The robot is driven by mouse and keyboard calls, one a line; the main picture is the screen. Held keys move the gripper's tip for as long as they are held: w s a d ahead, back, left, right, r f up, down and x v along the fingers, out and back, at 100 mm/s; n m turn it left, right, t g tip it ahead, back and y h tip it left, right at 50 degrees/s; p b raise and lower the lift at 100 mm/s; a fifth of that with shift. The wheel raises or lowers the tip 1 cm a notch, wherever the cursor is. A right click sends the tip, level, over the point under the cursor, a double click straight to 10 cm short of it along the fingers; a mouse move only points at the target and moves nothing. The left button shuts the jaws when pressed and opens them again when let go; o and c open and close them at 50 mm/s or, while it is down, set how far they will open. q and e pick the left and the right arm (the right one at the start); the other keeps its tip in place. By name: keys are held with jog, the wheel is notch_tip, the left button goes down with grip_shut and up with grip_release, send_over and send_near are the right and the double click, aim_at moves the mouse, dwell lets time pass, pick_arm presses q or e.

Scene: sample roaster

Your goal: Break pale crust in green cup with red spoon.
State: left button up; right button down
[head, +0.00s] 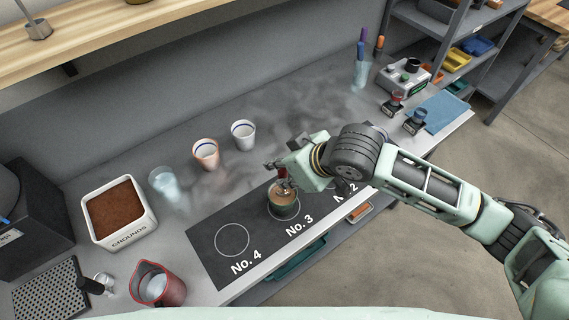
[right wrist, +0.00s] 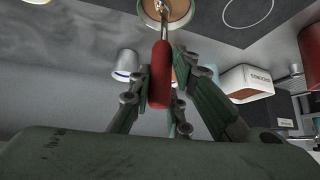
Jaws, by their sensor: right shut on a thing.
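The green cup (head: 285,208) stands on the No. 3 circle of the dark mat. A pale tan-brown surface (head: 283,194) shows inside it. My right gripper (head: 283,170) is above the cup, shut on the red spoon (head: 282,175). In the right wrist view the spoon's red handle (right wrist: 160,75) is between the fingers, and its metal end reaches into the cup (right wrist: 150,14) at the top edge. The spoon's tip and how deep it sits are hidden. My left gripper is not in view.
The dark mat (head: 207,262) has an empty No. 4 circle. A copper cup (head: 206,153), a white cup (head: 243,135) and a clear glass (head: 163,184) stand behind. The grounds bin (head: 130,239) and red pitcher (head: 160,285) are at left.

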jog(key=shift+f, duration=0.15)
dwell(0.4)
jog(key=shift+s+a+p, duration=0.15)
jog(key=shift+s+p, duration=0.45)
jog(key=shift+s, duration=0.15)
jog(key=shift+w, duration=1.3)
jog(key=shift+s+p, duration=1)
jog(key=shift+s, duration=0.25)
jog(key=shift+w+p, duration=0.65)
jog(key=shift+p, duration=0.2)
notch_tip(320, 180, up, 6)
jog(key=p, duration=0.6)
jog(key=shift+f, duration=0.15)
